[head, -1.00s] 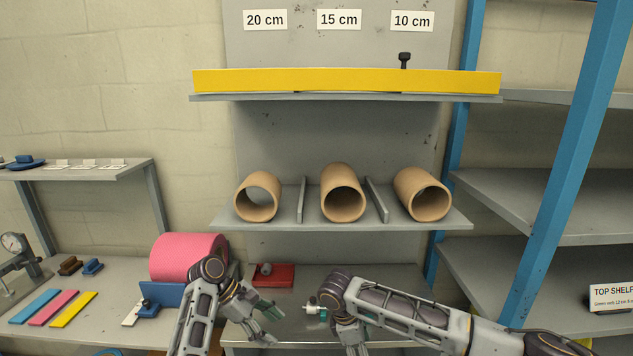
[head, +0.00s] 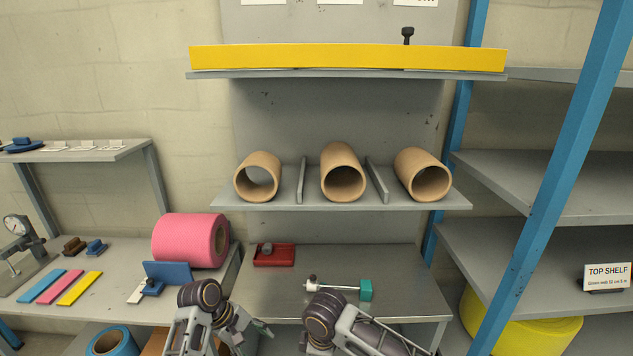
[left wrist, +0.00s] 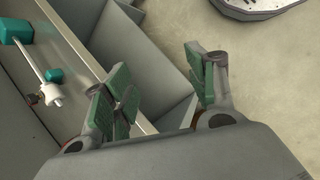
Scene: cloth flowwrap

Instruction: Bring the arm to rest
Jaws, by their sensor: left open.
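My left arm (head: 200,310) is low at the bottom of the head view, in front of the bench. A green fingertip of my left gripper (head: 262,329) shows near the bench's front edge. In the left wrist view the left gripper (left wrist: 158,65) is open, with its green-padded fingers apart and nothing between them. It is beside the bench edge, over the floor. My right arm (head: 335,318) is at the bottom centre of the head view. Its gripper is below the frame.
A rod with a green block (head: 365,290) lies on the metal bench (head: 410,268), near a red tray (head: 274,256). A pink roll (head: 190,240) sits left. Cardboard tubes (head: 343,172) rest on the shelf above. A blue post (head: 540,190) stands right.

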